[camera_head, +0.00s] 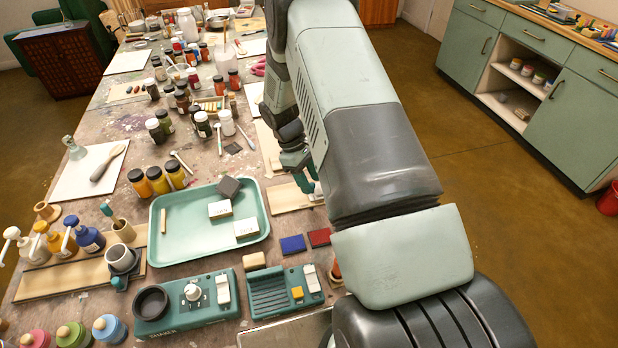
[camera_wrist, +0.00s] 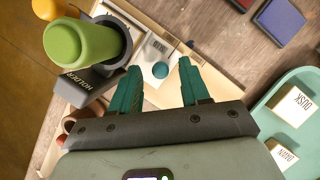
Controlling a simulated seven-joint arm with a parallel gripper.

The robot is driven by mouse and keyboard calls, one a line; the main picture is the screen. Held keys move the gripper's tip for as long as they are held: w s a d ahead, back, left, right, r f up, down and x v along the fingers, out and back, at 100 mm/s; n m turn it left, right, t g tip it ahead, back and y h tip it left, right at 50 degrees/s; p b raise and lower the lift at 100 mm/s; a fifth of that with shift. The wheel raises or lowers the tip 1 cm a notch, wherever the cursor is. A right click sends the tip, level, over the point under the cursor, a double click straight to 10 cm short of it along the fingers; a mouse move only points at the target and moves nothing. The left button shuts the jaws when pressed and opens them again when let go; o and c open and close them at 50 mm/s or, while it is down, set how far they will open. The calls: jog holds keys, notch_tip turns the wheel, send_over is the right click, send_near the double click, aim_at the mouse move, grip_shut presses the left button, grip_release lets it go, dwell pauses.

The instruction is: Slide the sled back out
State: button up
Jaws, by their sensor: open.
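The sled appears to be the pale grey plate (camera_wrist: 154,50) with a small label and a round teal knob (camera_wrist: 160,70), on a light wooden board in the wrist view. My gripper (camera_wrist: 160,64) is open, its two teal fingers on either side of the knob in the picture. Gaps show between knob and fingers, and nothing is held. I cannot tell the height of the fingers above the plate. In the head view my gripper (camera_head: 313,188) is low over the wooden board (camera_head: 285,197), and my arm hides most of the sled's surroundings.
A dark holder (camera_wrist: 92,80) with a green cylinder (camera_wrist: 78,42) stands close left of the fingers in the wrist view. In the head view, a teal tray (camera_head: 158,255) with small blocks, a blue pad (camera_head: 292,244) and a red pad (camera_head: 319,237) lie left of my arm.

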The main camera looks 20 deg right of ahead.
jog(key=shift+c, duration=0.2)
grip_shut()
jog(key=a, duration=1.1)
jog(key=shift+c, duration=0.6)
grip_release()
jog(key=shift+o, duration=0.8)
jog(key=shift+d, duration=0.1)
